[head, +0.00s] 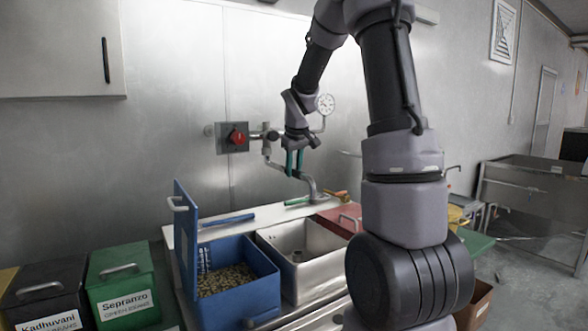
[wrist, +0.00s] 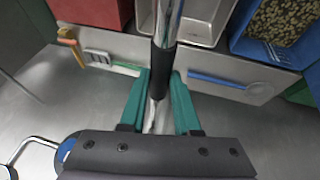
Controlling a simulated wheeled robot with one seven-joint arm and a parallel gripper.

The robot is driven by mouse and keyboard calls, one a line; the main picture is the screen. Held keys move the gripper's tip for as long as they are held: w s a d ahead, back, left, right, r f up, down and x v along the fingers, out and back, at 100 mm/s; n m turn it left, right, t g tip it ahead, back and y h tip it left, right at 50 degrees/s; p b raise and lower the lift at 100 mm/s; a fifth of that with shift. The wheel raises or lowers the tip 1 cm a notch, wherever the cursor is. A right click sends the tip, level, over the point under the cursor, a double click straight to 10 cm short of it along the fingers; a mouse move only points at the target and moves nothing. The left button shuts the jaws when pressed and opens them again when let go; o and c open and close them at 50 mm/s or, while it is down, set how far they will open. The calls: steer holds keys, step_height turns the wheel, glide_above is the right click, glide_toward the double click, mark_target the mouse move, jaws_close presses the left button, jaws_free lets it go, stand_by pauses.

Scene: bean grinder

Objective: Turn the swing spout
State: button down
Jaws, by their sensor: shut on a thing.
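The swing spout (head: 308,183) is a metal pipe coming off the wall pipework above the counter, its end bent down over the steel basin. My gripper (head: 294,172) reaches down to it, with its teal fingers on either side of the pipe. In the wrist view, my gripper (wrist: 160,85) is shut on the spout (wrist: 163,62) at a black sleeve. The shiny pipe runs on from there towards the steel basin. The exact finger contact is partly hidden.
A red-knobbed switch box (head: 233,137) and a gauge (head: 325,104) are on the wall close to my arm. Below are the steel basin (head: 268,236) and an open blue bin (head: 254,300) of beans. A blue spoon (wrist: 225,82) lies on the counter.

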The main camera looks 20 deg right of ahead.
stand_by(0.3)
steer(key=w+a+m+g+h, duration=0.2)
steer(key=a+m, duration=0.7)
steer(key=a, duration=0.6)
steer(key=shift+w+a+m+h, duration=0.35)
steer(key=shift+w+h, duration=0.25)
steer(key=shift+w, duration=0.4)
steer(key=c, duration=0.6)
jaws_free()
steer(key=shift+r, duration=0.15)
